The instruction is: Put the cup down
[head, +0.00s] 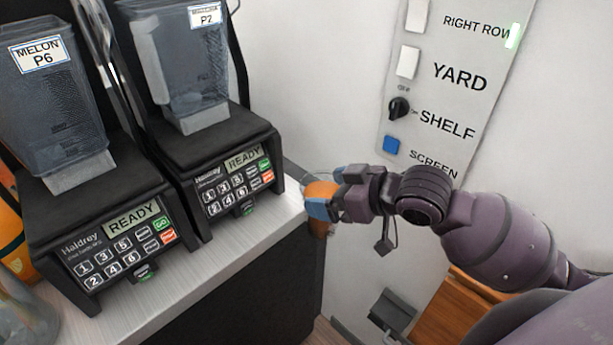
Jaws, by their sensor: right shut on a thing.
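My right gripper (328,203) is shut on a cup (321,190) with orange contents and a clear upper part. The cup is at the right end of the counter (262,232), at or just past its edge. The gripper's fingers cover part of the cup. I cannot tell whether its base touches the counter. My left gripper is not in view.
Two blenders with keypads, labelled MELON P6 (50,95) and P2 (185,65), stand on the counter to the left, their displays reading READY. A wall panel (440,75) with switches is behind my right arm. A narrow strip of counter in front of the blenders is clear.

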